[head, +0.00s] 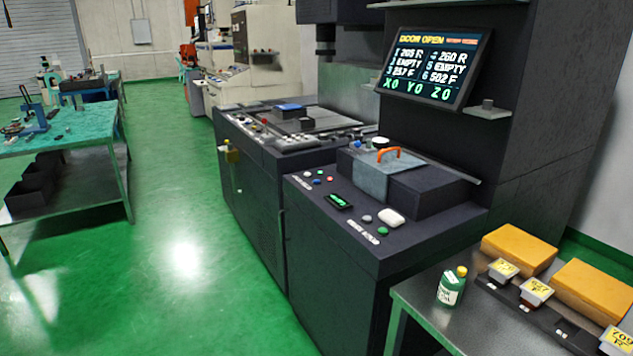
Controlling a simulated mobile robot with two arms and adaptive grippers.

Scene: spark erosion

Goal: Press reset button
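The dark machine console (350,245) stands in the middle of the head view. A grey button (367,218) and a green button (382,231) sit nearer the front right. The printed labels are too small to read, so I cannot tell which button is reset. A small green-lit display (338,201) lies between the two groups. Neither of my grippers is in view.
A screen (437,67) reading "DOOR OPEN" hangs above the console. A white rounded object (391,217) lies beside the grey button. A side table (415,308) at right holds a green bottle (452,287) and orange boxes (519,250). Green floor (180,210) is clear at left.

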